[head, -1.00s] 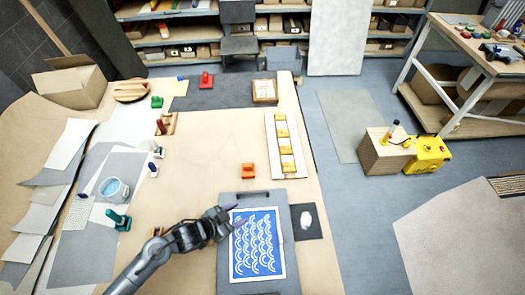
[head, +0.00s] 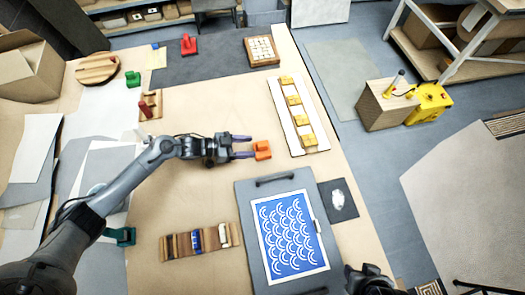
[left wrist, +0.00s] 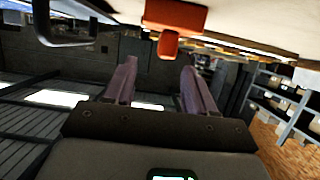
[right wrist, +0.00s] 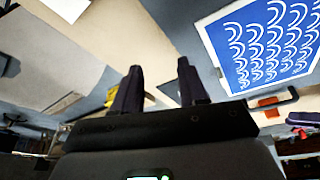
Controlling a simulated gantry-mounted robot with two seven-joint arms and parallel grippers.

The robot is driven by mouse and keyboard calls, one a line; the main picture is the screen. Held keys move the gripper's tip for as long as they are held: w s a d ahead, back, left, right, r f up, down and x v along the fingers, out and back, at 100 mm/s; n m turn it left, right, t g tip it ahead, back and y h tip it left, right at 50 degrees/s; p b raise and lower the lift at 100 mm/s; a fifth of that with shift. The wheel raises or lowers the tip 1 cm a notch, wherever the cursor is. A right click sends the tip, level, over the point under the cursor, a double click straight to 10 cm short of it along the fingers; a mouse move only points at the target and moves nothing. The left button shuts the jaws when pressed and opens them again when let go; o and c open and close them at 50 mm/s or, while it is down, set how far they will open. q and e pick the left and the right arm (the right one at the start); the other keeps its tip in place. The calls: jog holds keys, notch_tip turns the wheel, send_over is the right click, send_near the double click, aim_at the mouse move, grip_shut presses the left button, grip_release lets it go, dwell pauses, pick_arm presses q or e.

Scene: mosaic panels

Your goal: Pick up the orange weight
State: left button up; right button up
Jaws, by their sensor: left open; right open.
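The orange weight (head: 262,150) stands on the wooden table, left of the white strip with yellow blocks. My left gripper (head: 243,147) is open, its purple fingertips just left of the weight and pointing at it. In the left wrist view the weight (left wrist: 174,16) shows beyond the open fingers (left wrist: 155,75), apart from them. Nothing is between the fingers. My right gripper shows partly at the bottom edge of the head view. In the right wrist view its fingers (right wrist: 160,75) are open and empty.
A grey board with a blue wave-patterned panel (head: 290,235) lies in front of the weight. A white strip (head: 308,140) with yellow blocks is to its right. A wooden rack (head: 185,243) holds small items nearer the front. A red weight (head: 188,46) and green weight (head: 132,80) stand farther back.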

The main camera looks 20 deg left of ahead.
aim_at(261, 144)
pick_arm(q)
jog(key=shift+b+x, duration=0.35)
jog(key=shift+x, duration=0.45)
pick_arm(e)
jog(key=shift+a+f, duration=0.2)
jog(key=shift+f, duration=0.45)
pick_arm(q)
jog(key=shift+w+d+f+b, duration=0.35)
jog(key=shift+w+b, duration=0.15)
jog(key=shift+b, duration=0.2)
pick_arm(e)
jog(key=shift+a+f, duration=0.1)
jog(key=shift+f, duration=0.6)
pick_arm(q)
jog(key=b+x, duration=0.2)
jog(key=shift+w+d+f, duration=0.2)
jog(key=shift+w+f, duration=0.05)
jog(key=shift+w, duration=0.1)
pick_arm(e)
notch_tip(261, 144, down, 2)
jog(key=shift+f, duration=0.2)
pick_arm(q)
jog(key=shift+w+d+b, duration=0.15)
jog(key=shift+d+b, duration=0.15)
jog(key=shift+d, duration=0.05)
pick_arm(e)
jog(key=shift+f, duration=0.1)
pick_arm(q)
jog(key=shift+r, duration=0.1)
grip_shut()
